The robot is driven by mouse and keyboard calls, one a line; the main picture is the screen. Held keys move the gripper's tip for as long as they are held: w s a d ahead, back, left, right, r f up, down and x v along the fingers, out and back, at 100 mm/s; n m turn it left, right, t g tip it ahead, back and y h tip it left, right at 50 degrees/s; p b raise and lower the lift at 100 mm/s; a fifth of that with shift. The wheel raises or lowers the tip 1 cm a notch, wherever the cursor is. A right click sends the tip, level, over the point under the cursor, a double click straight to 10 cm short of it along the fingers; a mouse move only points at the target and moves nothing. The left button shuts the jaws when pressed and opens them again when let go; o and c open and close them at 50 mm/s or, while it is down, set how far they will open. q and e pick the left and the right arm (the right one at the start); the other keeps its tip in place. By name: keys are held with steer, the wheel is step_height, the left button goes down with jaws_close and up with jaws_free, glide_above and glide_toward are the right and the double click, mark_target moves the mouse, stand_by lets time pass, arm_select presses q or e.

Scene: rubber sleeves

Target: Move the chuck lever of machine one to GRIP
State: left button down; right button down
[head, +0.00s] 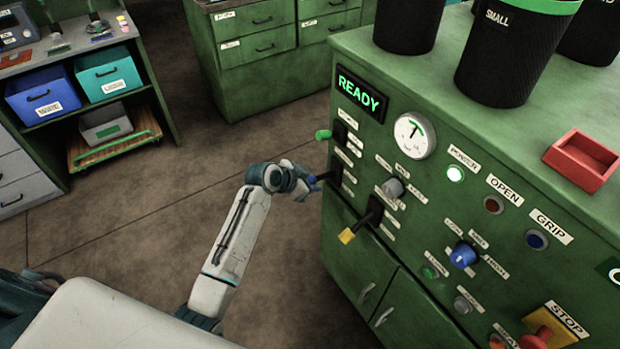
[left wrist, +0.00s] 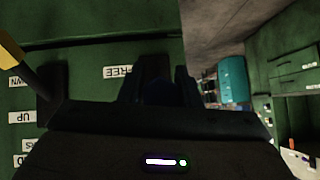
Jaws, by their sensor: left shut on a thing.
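The green machine (head: 450,200) carries three levers on its left part. The middle one is the chuck lever (head: 323,177), with a blue knob and a dark slot plate. My left gripper (head: 310,182) is shut on its knob from the left. In the left wrist view my dark fingers (left wrist: 160,88) stand close to the panel, with a dim bluish shape between them. A FREE label (left wrist: 118,72) shows beside them. The GRIP lamp (head: 536,240) and the OPEN lamp (head: 493,205) look dim. My right gripper is not in view.
A green-knobbed lever (head: 324,134) sits above and a yellow-knobbed lever (head: 348,235) below, both close to my gripper. Dark bins (head: 510,55) and a red tray (head: 581,160) stand on top. The floor at left is clear.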

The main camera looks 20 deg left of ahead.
arm_select(q)
steer(key=shift+w+d+r+g+y+p, duration=0.1)
steer(key=shift+r+g+y+p, duration=0.45)
steer(key=shift+p, duration=0.95)
steer(key=shift+w+d+r+g+y+p, duration=0.1)
steer(key=shift+r+g+y+p, duration=0.35)
steer(key=shift+p, duration=1.05)
steer(key=shift+w+r+g+p, duration=0.1)
steer(key=shift+r+g+p, duration=0.3)
steer(key=shift+p, duration=0.65)
steer(key=c, duration=1.1)
jaws_free()
steer(key=shift+o, duration=0.2)
steer(key=b+v, duration=0.1)
steer(key=v, duration=0.9)
steer(key=shift+r+b, duration=0.35)
